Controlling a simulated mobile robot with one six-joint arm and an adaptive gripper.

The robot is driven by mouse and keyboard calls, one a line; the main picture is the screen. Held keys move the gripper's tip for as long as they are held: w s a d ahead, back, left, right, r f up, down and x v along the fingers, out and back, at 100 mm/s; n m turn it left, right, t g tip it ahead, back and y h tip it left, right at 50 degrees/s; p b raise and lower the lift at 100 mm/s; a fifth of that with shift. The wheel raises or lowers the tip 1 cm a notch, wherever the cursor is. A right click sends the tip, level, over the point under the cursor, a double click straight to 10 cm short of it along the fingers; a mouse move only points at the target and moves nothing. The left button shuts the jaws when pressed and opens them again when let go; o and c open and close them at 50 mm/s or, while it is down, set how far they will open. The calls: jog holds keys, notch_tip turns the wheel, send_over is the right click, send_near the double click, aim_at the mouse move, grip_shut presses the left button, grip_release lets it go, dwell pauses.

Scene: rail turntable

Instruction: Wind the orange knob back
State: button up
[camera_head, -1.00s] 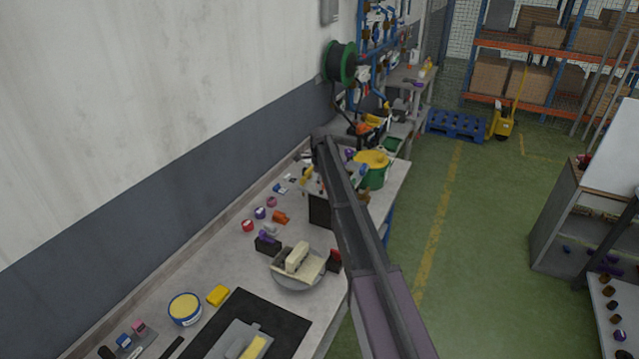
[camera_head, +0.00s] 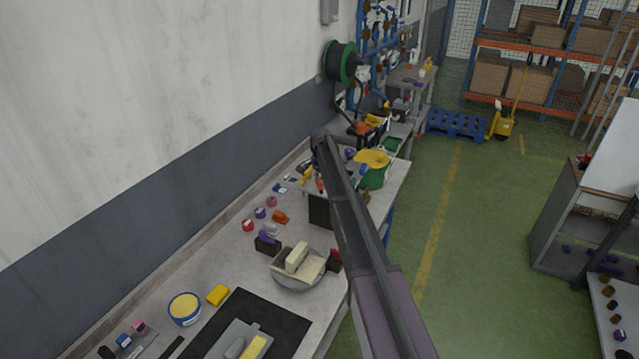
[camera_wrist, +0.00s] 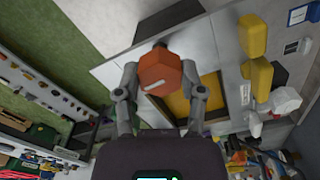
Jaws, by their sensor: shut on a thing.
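The orange knob (camera_wrist: 166,73) shows in the wrist view as a faceted block with a pale mark on its face. My gripper (camera_wrist: 161,76) is closed around it, with one grey finger on its left and one on its right. A dark stub shows at the knob's far end, in front of a pale grey panel (camera_wrist: 207,48). In the head view my own arm hides most of the gripper and the knob.
A yellow frame (camera_wrist: 210,97) lies behind the right finger, and a yellow part (camera_wrist: 254,37) stands further right. In the head view the workbench (camera_head: 225,262) holds a round grey dish (camera_head: 299,282), a yellow-lidded tin (camera_head: 184,308) and a green-and-yellow bucket (camera_head: 372,176).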

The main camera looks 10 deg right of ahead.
jog(key=n, duration=0.4)
jog(key=shift+w+d+n, duration=0.1)
jog(key=shift+w+n, duration=0.1)
jog(key=shift+n, duration=0.1)
jog(key=n, duration=0.3)
jog(key=shift+n, duration=0.4)
jog(key=n, duration=0.3)
jog(key=shift+n, duration=2.2)
jog(key=o, duration=1.1)
jog(key=shift+o, duration=0.2)
jog(key=shift+s, duration=0.1)
